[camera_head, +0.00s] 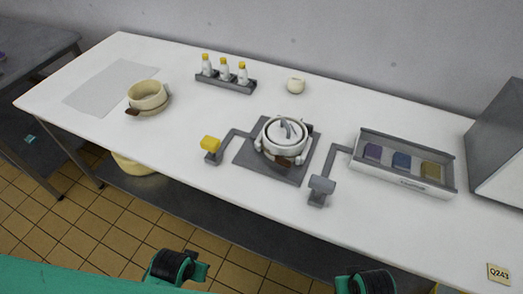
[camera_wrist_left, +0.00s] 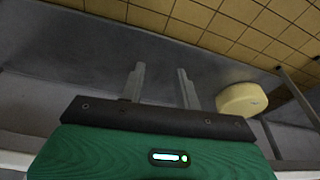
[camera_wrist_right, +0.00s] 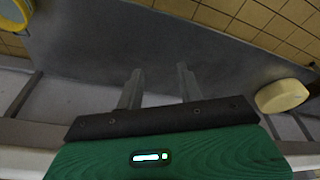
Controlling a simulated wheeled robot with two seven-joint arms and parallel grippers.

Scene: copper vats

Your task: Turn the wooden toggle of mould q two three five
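A white round mould (camera_head: 285,136) with a lid and grey handle sits on a dark grey plate (camera_head: 245,157) at mid-table. A brown wooden piece (camera_head: 285,161), perhaps its toggle, shows at its front. A cream round mould (camera_head: 147,95) stands at the left, with a brown wooden piece (camera_head: 133,112) at its front left. I cannot read a number on either. My left gripper (camera_wrist_left: 161,82) is open and empty in the left wrist view. My right gripper (camera_wrist_right: 157,80) is open and empty in the right wrist view. Both are away from the moulds.
A tray with coloured blocks (camera_head: 360,178) stands right, a bottle rack (camera_head: 226,85) behind. A tag reads Q243 (camera_head: 498,274).

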